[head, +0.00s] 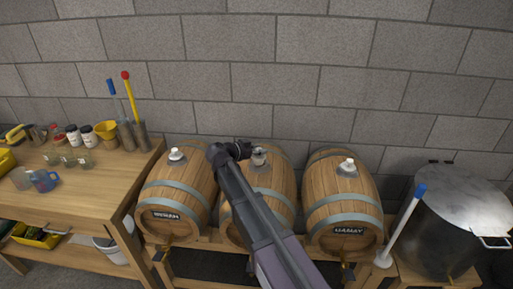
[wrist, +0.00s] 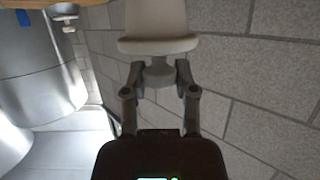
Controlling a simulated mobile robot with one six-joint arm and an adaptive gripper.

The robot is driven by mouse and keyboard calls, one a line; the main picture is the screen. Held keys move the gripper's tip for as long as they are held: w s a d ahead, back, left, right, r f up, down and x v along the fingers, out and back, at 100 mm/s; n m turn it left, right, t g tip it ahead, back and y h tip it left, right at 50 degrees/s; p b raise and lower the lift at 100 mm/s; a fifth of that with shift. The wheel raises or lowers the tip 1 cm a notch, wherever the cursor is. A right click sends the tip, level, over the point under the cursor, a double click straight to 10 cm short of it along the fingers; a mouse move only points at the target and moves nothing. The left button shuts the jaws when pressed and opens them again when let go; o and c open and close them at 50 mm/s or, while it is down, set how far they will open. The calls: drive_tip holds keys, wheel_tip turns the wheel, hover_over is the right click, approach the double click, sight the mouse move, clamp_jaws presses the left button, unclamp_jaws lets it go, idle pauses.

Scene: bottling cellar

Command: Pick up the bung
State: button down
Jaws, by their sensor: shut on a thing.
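The bung (wrist: 157,25) is pale grey, with a wide flange and a narrow knob. In the wrist view my gripper (wrist: 160,78) has its fingers closed around the knob. The far end of the bung is cut off by the top edge. In the head view my gripper (head: 243,149) is at the top of the middle barrel (head: 275,182), beside a small pale shape there. I cannot tell whether the bung touches the barrel.
The left barrel (head: 178,203) and right barrel (head: 342,207) each have a white bung on top. A steel pot (head: 450,230) stands at the right, with a blue-tipped white rod (head: 403,225) before it. A cluttered wooden bench (head: 85,200) stands at the left. A block wall is close behind.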

drive_tip(key=s+a+r+p, duration=0.1)
drive_tip(key=s+a, duration=0.2)
drive_tip(key=s, duration=1.1)
drive_tip(key=shift+a, duration=0.3)
drive_tip(key=shift+r, duration=0.1)
drive_tip(key=shift+s, duration=0.25)
